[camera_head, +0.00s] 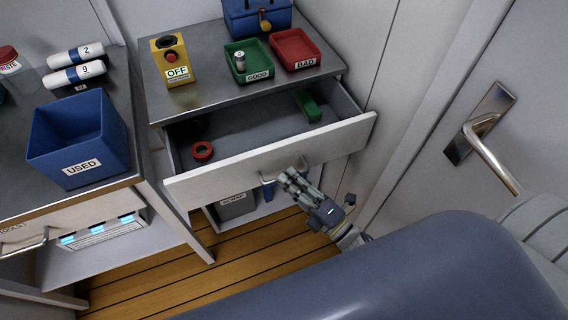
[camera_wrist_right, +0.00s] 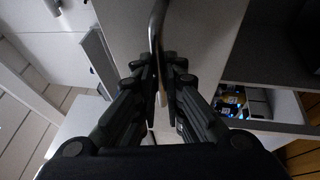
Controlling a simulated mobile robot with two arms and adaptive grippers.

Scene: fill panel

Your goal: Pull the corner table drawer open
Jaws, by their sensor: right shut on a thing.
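The corner table (camera_head: 208,99) stands at the back, and its drawer (camera_head: 231,165) is pulled well out in the head view. Inside the drawer lie a red ring (camera_head: 202,151) and a green block (camera_head: 308,106). My right gripper (camera_head: 280,180) is at the drawer's front, shut on the bar handle (camera_head: 267,180). In the right wrist view the handle (camera_wrist_right: 157,30) runs between the two fingers (camera_wrist_right: 163,75). The fingers hide part of the handle. My left gripper is not in view.
On the corner table stand a yellow OFF button box (camera_head: 176,75), a green GOOD tray (camera_head: 262,73), a red BAD tray (camera_head: 312,60) and a blue box (camera_head: 240,18). A blue USED bin (camera_head: 110,150) is on the left counter. A door handle (camera_head: 490,155) projects at right.

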